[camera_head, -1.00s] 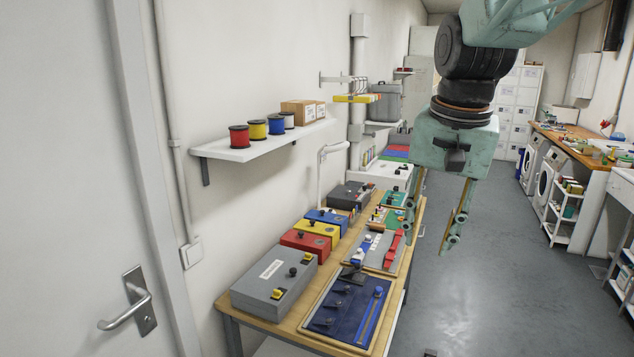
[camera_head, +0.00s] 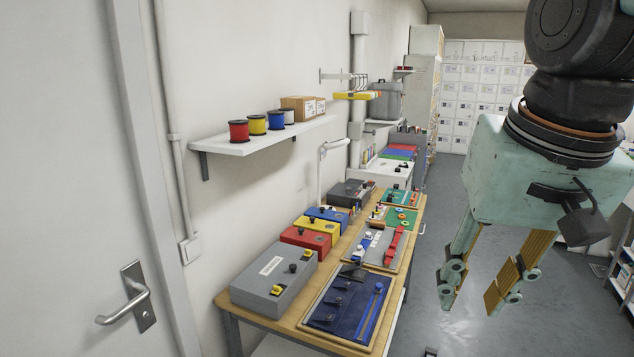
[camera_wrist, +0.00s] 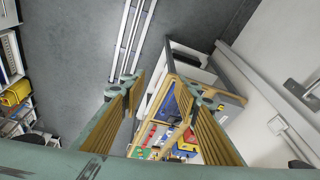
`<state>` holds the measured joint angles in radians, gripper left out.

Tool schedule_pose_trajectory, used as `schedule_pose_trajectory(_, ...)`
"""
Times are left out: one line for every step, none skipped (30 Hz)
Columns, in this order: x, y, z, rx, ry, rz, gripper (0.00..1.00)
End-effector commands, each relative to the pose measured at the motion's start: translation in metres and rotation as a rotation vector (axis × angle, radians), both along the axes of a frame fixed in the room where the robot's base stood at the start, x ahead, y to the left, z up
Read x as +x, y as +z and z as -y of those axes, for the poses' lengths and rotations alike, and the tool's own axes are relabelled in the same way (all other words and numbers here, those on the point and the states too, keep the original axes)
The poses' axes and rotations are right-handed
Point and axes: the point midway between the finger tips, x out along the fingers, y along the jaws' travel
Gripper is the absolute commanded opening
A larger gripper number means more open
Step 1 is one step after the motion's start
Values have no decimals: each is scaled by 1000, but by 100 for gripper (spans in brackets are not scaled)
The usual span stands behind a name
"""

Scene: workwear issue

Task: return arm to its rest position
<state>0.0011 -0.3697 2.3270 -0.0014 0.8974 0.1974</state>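My gripper (camera_head: 480,282) hangs at the right of the head view, above the grey floor and to the right of the wooden table (camera_head: 411,232). Its two fingers are spread apart with a clear gap between them, and nothing is held. In the wrist view my gripper (camera_wrist: 160,100) also shows its two fingers apart, with the floor and the table beyond them. The table carries a blue panel (camera_head: 345,308), a grey box (camera_head: 272,280), and red and yellow boxes, all apart from the gripper.
A wall shelf (camera_head: 255,141) holds several coloured spools and a cardboard box (camera_head: 302,108). A white door with a handle (camera_head: 137,298) stands at the left. Lockers (camera_head: 480,95) stand at the back. The floor (camera_head: 440,200) right of the table is largely clear.

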Motion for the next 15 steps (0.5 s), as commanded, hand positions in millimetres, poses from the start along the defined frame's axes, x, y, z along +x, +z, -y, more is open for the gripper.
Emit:
schedule_pose_trajectory(-9, -2, 0, -4, 12, 6, 29)
schedule_pose_trajectory(-15, -3, 0, -6, 21, 8, 29)
schedule_pose_trajectory(-22, -5, 0, -10, 32, 11, 29)
schedule_pose_trajectory(-26, -6, 0, -12, 40, 14, 29)
schedule_pose_trajectory(-32, -8, 0, -15, 49, 17, 29)
schedule_pose_trajectory(-39, -10, 0, -19, 60, 19, 29)
schedule_pose_trajectory(-44, -11, 0, -20, 68, 22, 29)
schedule_pose_trajectory(-49, -13, 0, -24, 77, 25, 29)
schedule_pose_trajectory(-55, -15, 0, -28, 89, 27, 29)
schedule_pose_trajectory(-60, -17, 0, -30, 97, 30, 29)
schedule_pose_trajectory(-65, -19, 0, -33, 105, 33, 29)
schedule_pose_trajectory(-72, -21, 0, -37, 116, 36, 29)
schedule_pose_trajectory(-77, -23, 0, -39, 124, 38, 29)
schedule_pose_trajectory(-81, -25, 0, -41, 132, 40, 29)
schedule_pose_trajectory(-86, -27, 0, -45, 142, 43, 29)
